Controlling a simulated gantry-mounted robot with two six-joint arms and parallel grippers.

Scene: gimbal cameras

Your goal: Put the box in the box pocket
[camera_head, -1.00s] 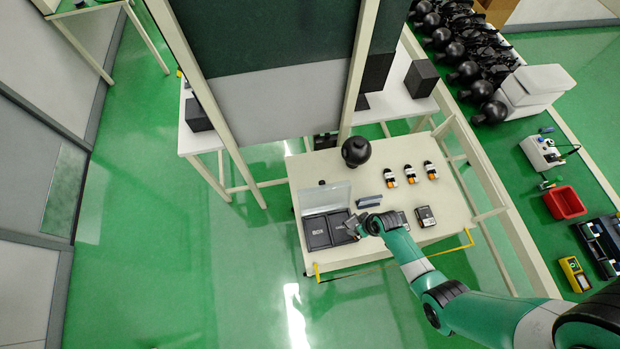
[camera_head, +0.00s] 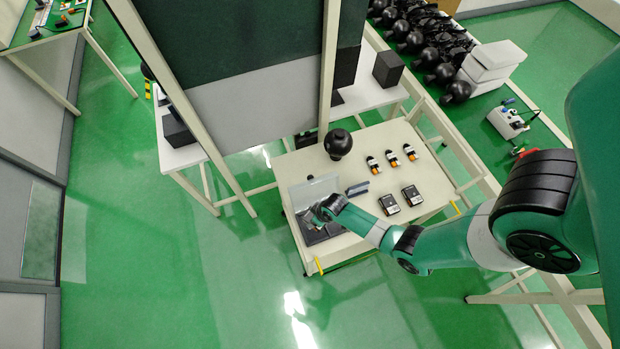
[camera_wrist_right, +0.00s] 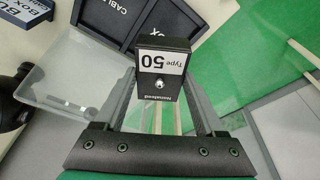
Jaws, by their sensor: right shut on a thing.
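A small black box (camera_wrist_right: 163,65) with a white "Type 50" label is held between the fingers of my right gripper (camera_wrist_right: 161,90) in the right wrist view. In the head view the right gripper (camera_head: 322,211) is over the open case (camera_head: 312,238) on the table, covering part of it. The case has a dark insert (camera_wrist_right: 102,22) with compartments marked "CABLE" and, partly hidden, "OX". The held box overlaps the edge of the "OX" pocket (camera_wrist_right: 172,20) in view; its height above it cannot be told. The case's translucent lid (camera_head: 310,190) stands open. My left gripper is not in view.
Two more black boxes (camera_head: 389,204) (camera_head: 411,194) lie right of the case. Several small orange-and-white items (camera_head: 392,157), a dark bar (camera_head: 357,188) and a black sphere (camera_head: 338,143) are also on the table. A tall panel (camera_head: 250,108) stands behind.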

